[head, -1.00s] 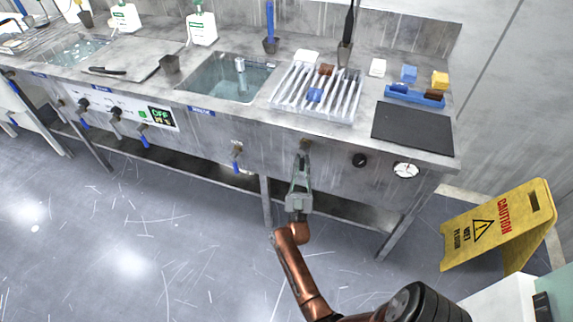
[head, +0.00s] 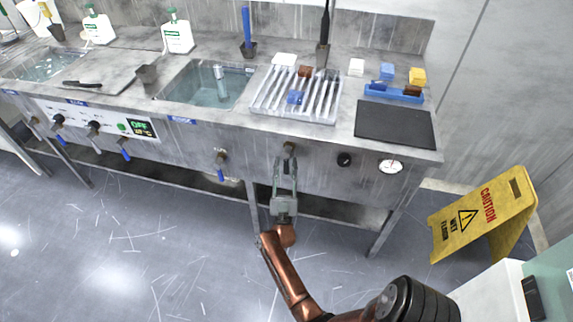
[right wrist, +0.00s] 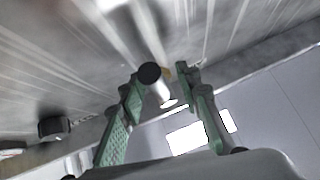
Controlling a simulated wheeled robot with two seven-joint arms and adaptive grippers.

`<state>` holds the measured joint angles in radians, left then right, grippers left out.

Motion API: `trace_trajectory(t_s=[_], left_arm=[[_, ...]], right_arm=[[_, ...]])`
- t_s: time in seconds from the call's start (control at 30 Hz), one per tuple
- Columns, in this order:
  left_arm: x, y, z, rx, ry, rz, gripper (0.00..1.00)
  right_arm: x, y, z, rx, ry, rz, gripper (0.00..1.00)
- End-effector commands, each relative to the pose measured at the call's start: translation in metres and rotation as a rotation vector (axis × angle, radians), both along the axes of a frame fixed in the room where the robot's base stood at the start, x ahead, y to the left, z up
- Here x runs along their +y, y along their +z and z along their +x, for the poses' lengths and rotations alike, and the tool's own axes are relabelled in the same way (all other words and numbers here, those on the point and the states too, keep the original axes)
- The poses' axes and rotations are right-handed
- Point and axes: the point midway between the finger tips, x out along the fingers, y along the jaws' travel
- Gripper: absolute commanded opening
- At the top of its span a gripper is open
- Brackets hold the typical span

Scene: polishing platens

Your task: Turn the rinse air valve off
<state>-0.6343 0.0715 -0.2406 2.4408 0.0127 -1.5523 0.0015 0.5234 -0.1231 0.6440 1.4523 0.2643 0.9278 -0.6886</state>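A valve with a brass-coloured body (head: 289,147) sticks out of the bench's front panel, below the slotted rack. My right gripper (head: 285,172) is at this valve, reaching up from below. In the right wrist view my right gripper (right wrist: 160,92) is open, with its green fingers either side of a dark-ended metal stem (right wrist: 158,82). I cannot tell whether either finger touches it. The lever of this valve is not clear to see. Another valve with a blue lever (head: 220,173), hanging down, is to its left below the sink. My left gripper is not in view.
A dark knob (head: 344,159) and a round gauge (head: 390,166) sit on the panel to the right. The sink (head: 207,88) and slotted rack (head: 333,116) are above. A yellow caution sign (head: 480,220) stands at the right. The floor in front is clear.

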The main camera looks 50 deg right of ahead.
Motion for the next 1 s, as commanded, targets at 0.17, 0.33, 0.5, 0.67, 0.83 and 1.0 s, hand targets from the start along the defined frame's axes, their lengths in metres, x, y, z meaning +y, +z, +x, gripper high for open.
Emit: trace_trajectory(t_s=[0.17,0.33,0.5,0.67,0.83,1.0], left_arm=[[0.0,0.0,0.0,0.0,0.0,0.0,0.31],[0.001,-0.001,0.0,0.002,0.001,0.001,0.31],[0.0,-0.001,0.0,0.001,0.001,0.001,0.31],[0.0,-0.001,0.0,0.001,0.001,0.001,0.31],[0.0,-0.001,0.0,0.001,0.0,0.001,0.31],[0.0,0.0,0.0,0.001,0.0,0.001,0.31]], right_arm=[[0.001,0.001,0.0,-0.001,0.0,-0.001,0.32],[0.005,-0.005,-0.002,0.001,0.0,-0.001,0.32],[0.021,-0.024,-0.012,0.003,-0.001,0.001,0.32],[0.042,-0.048,-0.025,0.003,0.001,0.001,0.32],[0.061,-0.069,-0.036,0.003,0.001,0.001,0.32],[0.071,-0.08,-0.043,0.001,0.001,0.0,0.32]])
